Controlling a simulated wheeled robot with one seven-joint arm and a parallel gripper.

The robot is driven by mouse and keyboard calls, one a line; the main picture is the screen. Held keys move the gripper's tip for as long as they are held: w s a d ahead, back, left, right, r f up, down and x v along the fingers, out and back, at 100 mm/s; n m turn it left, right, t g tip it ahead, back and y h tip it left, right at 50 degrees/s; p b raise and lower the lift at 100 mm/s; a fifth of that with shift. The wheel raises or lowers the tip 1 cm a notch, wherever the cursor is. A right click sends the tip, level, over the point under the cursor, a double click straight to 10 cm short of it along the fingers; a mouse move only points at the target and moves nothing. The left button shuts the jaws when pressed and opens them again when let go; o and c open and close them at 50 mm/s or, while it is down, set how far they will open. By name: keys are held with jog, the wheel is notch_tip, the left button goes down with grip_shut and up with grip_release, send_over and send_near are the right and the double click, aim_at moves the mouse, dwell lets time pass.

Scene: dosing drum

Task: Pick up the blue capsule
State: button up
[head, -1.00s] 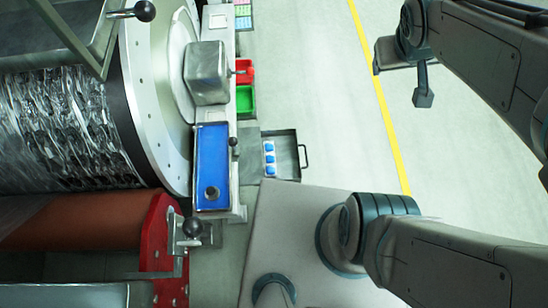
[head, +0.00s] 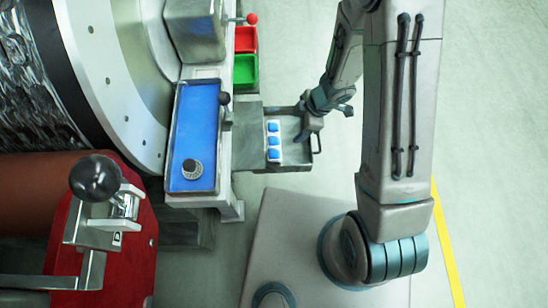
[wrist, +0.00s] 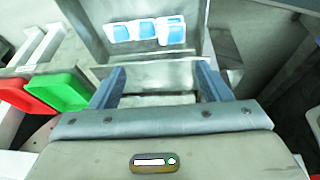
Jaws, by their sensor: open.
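Three blue capsules sit in a row on white in an open grey metal tray. In the head view they form a column, with the middle capsule (head: 274,140) between the other two. In the wrist view they lie side by side near the top, the middle one (wrist: 147,29) beyond my fingertips.
The tray (head: 292,161) has raised walls and a handle on its right. A red bin (head: 246,39) and a green bin (head: 245,70) stand behind it. A blue panel (head: 194,120) with a black knob is to the left, beside the large drum. Floor at right is clear.

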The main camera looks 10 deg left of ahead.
notch_tip(320, 180, down, 3)
jog(key=s+g, duration=0.1)
jog(key=s, duration=0.1)
jog(key=b, duration=0.5)
send_near(276, 152)
notch_tip(276, 152, down, 2)
jog(key=shift+n, duration=0.3)
jog(key=shift+a+b+x, duration=0.2)
jog(key=shift+b+x, duration=1.8)
jog(key=shift+x, duration=1.45)
jog(key=shift+r, duration=0.15)
jog(key=c, duration=0.7)
